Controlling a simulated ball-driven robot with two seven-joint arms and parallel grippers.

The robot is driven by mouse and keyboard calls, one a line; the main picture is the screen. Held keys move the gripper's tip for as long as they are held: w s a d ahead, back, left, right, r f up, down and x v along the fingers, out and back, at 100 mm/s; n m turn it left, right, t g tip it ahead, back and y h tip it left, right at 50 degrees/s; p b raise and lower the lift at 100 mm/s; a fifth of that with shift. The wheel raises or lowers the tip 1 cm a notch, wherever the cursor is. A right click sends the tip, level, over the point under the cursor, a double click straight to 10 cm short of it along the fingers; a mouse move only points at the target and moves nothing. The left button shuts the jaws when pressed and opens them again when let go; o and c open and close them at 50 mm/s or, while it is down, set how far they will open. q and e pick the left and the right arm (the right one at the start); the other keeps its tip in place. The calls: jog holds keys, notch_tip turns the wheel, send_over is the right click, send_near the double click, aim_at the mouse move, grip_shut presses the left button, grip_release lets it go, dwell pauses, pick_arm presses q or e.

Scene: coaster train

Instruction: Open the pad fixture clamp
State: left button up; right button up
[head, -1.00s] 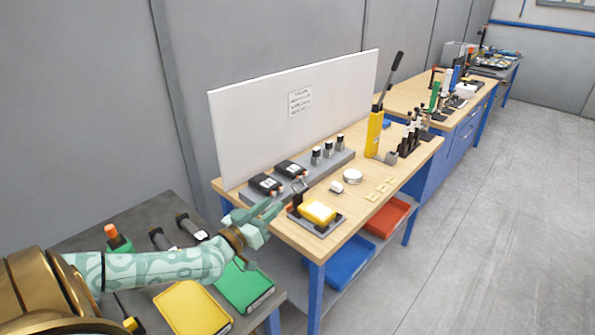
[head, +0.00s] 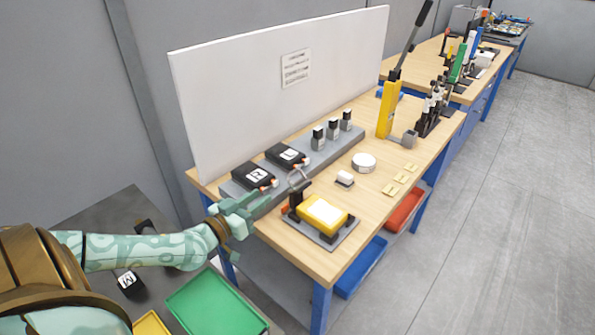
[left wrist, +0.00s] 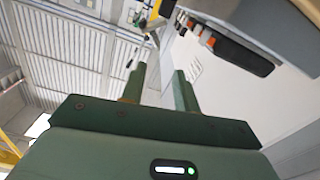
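The pad fixture is a grey plate (head: 318,238) near the front left of the wooden bench, with a yellow pad (head: 323,214) on it. Its clamp (head: 296,195) is a dark block at the plate's back left, with a pale metal handle (head: 299,179) standing up. I cannot tell whether the clamp is open or shut. My left gripper (head: 252,203) is left of the fixture, by the bench's left edge, apart from the clamp. In the left wrist view its two fingers (left wrist: 159,74) are apart with nothing between them. My right gripper is out of view.
A grey rack (head: 325,152) with black blocks and small bottles runs along the white back panel (head: 275,100). A round white tin (head: 363,162) and yellow pieces (head: 397,183) lie right of the fixture. A yellow lever press (head: 387,110) stands farther back. A green tray (head: 215,303) is at lower left.

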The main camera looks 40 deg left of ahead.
aim_at(296, 171)
pick_arm(q)
jog(key=w+b, duration=0.1)
jog(key=w, duration=0.4)
jog(key=w+d+b, duration=0.1)
jog(key=w+b, duration=0.1)
jog(key=w, duration=0.3)
jog(key=w+b, duration=0.1)
jog(key=w, duration=0.4)
jog(key=shift+w+d+r+b, duration=0.1)
jog(key=shift+w+d+b, duration=0.15)
jog(key=shift+b, duration=0.15)
